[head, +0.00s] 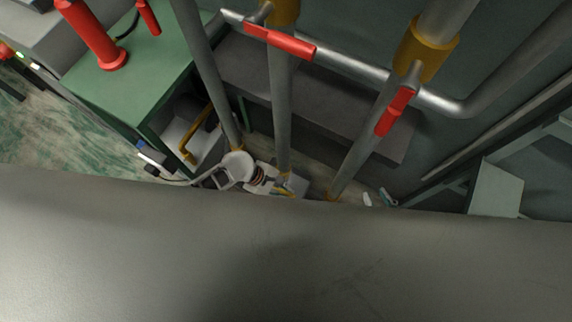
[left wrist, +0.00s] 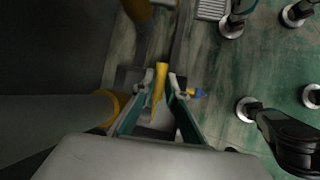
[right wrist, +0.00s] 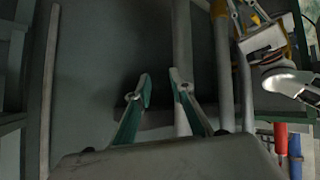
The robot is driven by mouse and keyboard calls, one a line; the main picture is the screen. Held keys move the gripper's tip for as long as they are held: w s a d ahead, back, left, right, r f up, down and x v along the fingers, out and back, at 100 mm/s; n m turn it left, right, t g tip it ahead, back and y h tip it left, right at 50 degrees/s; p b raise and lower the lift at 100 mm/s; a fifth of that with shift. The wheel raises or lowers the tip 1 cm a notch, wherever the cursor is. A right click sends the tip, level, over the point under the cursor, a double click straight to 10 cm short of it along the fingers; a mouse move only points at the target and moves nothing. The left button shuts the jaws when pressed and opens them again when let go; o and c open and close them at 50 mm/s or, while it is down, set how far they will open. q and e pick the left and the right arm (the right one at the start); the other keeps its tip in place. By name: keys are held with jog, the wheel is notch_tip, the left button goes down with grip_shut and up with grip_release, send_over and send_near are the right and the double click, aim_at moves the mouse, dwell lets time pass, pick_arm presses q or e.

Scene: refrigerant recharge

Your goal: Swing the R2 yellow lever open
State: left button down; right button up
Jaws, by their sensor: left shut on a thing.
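A yellow lever (left wrist: 160,70) shows in the left wrist view. It lies between the two teal-and-grey fingers of my left gripper (left wrist: 163,82), which is shut on it. No label is readable, so I cannot tell from marks that it is R2. In the head view, small yellow parts (head: 285,190) show low between the pipes, just above a large grey surface that hides what is below. My right gripper (right wrist: 160,84) is open and empty, its fingers spread in front of a grey vertical pipe (right wrist: 182,40).
Red-handled levers (head: 281,41) (head: 395,111) sit on upper pipes in the head view. A green cabinet (head: 125,90) stands at left. Several grey pipes crowd the middle. Black-and-silver fittings (left wrist: 248,110) stand on the green floor at right in the left wrist view.

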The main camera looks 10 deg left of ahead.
pick_arm(q)
jog(key=shift+a+r+g+h+b, duration=0.1)
jog(key=shift+a+g+h+b, duration=0.1)
jog(key=shift+h+b, duration=0.3)
jog(key=shift+a+r+g+h+b, duration=0.1)
jog(key=shift+a+g+h+b, duration=0.15)
jog(key=shift+h, duration=0.35)
jog(key=shift+w+a+r+n+h+b, duration=0.15)
jog(key=shift+a+r+n+h+b, duration=0.15)
jog(key=shift+h+b, duration=0.55)
jog(key=shift+w+a+r+g+h+b, duration=0.1)
jog(key=shift+r+g+h+b, duration=0.1)
jog(key=shift+g+h+b, duration=0.15)
jog(key=shift+w+a+r+h, duration=0.1)
jog(key=shift+w+r+h, duration=0.1)
jog(key=shift+h, duration=0.1)
pick_arm(e)
jog(key=a, duration=0.1)
jog(key=w+a+r, duration=0.1)
jog(key=a, duration=0.1)
jog(key=shift+w+t+y, duration=0.2)
jog(key=shift+t+y, duration=0.1)
jog(key=shift+y, duration=0.1)
jog(key=shift+d, duration=0.1)
pick_arm(q)
jog(key=c, duration=2)
grip_release()
pick_arm(e)
jog(key=shift+f, duration=0.1)
